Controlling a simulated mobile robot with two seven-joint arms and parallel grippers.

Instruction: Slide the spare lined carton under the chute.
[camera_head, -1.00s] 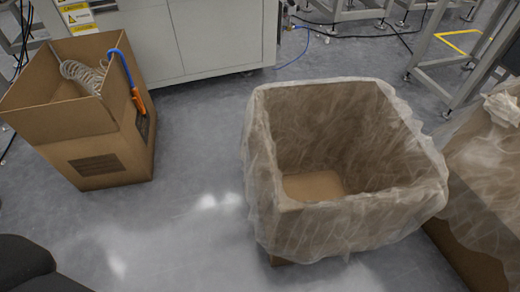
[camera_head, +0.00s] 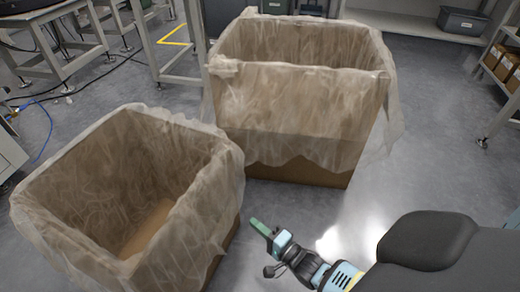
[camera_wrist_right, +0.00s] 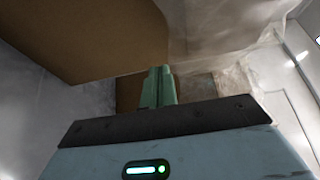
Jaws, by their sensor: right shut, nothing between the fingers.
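Two open cardboard cartons with clear plastic liners stand on the floor in the head view. The near left carton (camera_head: 215,190) has its liner draped over the rim, and its bare inside bottom shows. The far carton (camera_head: 300,100) stands behind it, to the right, with brown cardboard bare below the liner. I cannot tell which is the spare. My right gripper (camera_head: 259,228) is shut and empty, just right of the near carton and in front of the far one. In the right wrist view its green fingers (camera_wrist_right: 159,75) point towards brown cardboard (camera_wrist_right: 85,35) and liner film. No chute is recognisable.
Metal frame legs (camera_head: 175,45) stand at the back left. A shelf unit (camera_head: 505,65) with small boxes is at the right, and a grey bin (camera_head: 462,21) is at the back right. Open floor (camera_head: 430,130) lies right of the far carton.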

